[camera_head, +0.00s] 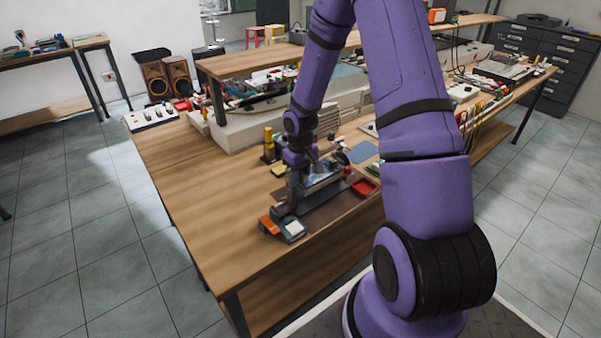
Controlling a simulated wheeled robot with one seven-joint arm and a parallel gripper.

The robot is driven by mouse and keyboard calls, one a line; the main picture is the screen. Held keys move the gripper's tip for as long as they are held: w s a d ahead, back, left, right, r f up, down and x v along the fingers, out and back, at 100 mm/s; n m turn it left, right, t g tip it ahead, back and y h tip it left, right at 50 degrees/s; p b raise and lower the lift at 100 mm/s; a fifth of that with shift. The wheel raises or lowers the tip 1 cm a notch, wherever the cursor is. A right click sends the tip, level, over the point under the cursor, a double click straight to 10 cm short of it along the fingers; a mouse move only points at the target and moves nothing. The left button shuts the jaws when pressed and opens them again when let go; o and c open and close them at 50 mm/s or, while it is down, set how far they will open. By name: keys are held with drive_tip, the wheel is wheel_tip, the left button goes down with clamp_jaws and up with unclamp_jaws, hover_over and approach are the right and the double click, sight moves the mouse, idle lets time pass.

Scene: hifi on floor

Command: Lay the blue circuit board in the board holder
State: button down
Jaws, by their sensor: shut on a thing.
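The board holder (322,195) is a dark grey, long frame on the workbench, under my gripper. My gripper (306,179) points down over the holder's left part and is small in this view. A bluish piece (320,179), which looks like the blue circuit board, shows at the fingers, right over the holder. My gripper is shut on it. The fingertips and much of the board are hidden by my wrist and the frame. I cannot tell whether the board touches the holder or is held just above it.
An orange and grey device (283,228) stands just in front of the holder. A red tray (364,187) lies to its right, and a flat blue piece (363,152) behind. Yellow-and-black bottles (269,145) stand behind left. The bench's left part (195,185) is clear.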

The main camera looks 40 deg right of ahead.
idle(0.3)
drive_tip(key=c, duration=0.6)
unclamp_jaws()
drive_tip(key=shift+a, duration=0.1)
drive_tip(key=shift+c, duration=0.6)
drive_tip(key=shift+o, duration=0.8)
drive_tip(key=shift+r, duration=3)
